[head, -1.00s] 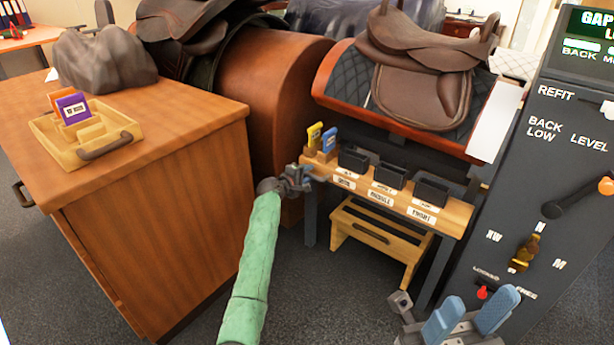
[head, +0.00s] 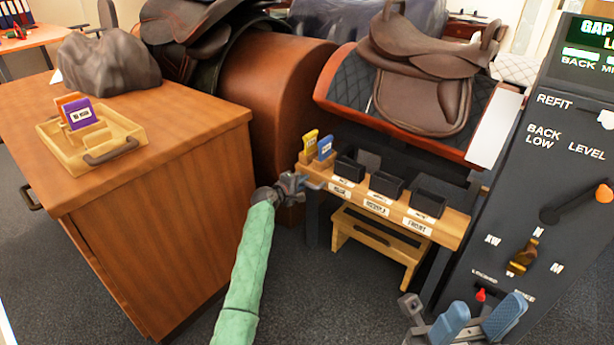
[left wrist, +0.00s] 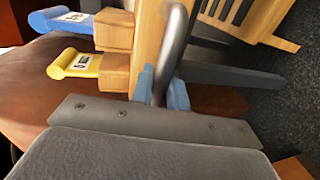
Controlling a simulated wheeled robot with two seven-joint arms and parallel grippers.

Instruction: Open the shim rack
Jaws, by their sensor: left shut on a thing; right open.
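The wooden shim rack (head: 440,230) stands below the saddle in the head view, with three dark bins and white labels along its front. A yellow shim (head: 310,143) and a blue shim (head: 325,147) stand upright at its left end. My left gripper (head: 302,185) is at that end, shut on a grey metal bar handle. In the left wrist view the handle (left wrist: 176,45) passes between the blue fingertips of my left gripper (left wrist: 162,90), beside the rack's wood. My right gripper (head: 478,322) is open and empty at the bottom right, apart from the rack.
A wooden cabinet (head: 160,220) stands at the left, carrying a tray (head: 60,152) with purple and orange shims. A wooden step stool (head: 385,245) is under the rack. A dark control panel (head: 555,180) with levers stands at the right. Carpet is clear in front.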

